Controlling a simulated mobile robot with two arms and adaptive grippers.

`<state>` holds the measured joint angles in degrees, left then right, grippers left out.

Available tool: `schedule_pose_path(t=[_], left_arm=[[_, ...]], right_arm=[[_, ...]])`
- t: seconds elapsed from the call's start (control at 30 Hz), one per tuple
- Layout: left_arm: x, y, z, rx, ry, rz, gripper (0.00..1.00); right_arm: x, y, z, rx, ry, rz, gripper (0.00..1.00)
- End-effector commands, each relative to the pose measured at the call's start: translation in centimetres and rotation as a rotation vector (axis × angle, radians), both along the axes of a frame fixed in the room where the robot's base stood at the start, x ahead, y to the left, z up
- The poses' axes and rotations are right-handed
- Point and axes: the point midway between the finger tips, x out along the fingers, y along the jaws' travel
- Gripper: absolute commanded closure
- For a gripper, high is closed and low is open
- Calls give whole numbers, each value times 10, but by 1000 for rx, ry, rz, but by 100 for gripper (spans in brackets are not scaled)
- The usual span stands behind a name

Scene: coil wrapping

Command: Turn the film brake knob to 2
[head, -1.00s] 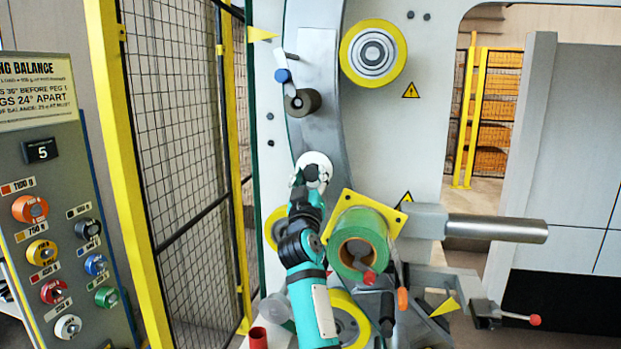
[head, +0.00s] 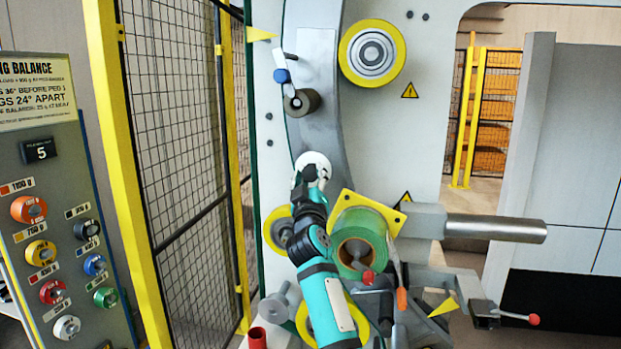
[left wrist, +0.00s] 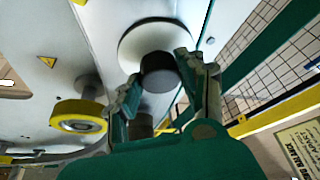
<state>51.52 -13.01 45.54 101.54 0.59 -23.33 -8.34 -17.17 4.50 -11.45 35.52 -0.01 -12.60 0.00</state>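The film brake knob (left wrist: 160,74) is a dark round knob on a white disc (left wrist: 150,40) in the left wrist view. In the head view the white disc (head: 312,164) shows on the machine's curved grey arm, and my gripper hides the knob. My left gripper (left wrist: 160,68) has one finger on each side of the knob, and both fingertips appear to touch its sides. In the head view my left gripper (head: 311,178) is right in front of the disc. I cannot read any scale or number on the knob. My right gripper is not in view.
A green film roll (head: 358,238) on a yellow plate stands close right of my left arm. A yellow-rimmed roller (head: 372,53) is above. A steel bar (head: 495,229) juts right. A panel with coloured weights (head: 55,250) and a mesh fence (head: 175,150) stand left.

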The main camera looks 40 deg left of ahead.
Motion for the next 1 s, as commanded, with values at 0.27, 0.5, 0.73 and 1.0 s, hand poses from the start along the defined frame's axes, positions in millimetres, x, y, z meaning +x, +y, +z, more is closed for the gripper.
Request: schedule_pose_path(t=[0.27, 0.5, 0.73, 1.0], left_arm=[[0, 0, 0, 1, 1, 0, 37], [0, 0, 6, 1, -2, 0, 37], [0, 0, 47, 2, -7, 0, 37], [0, 0, 91, 2, -3, 0, 37]], right_arm=[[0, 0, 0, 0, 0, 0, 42], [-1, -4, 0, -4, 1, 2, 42], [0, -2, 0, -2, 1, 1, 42], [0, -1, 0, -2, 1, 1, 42]])
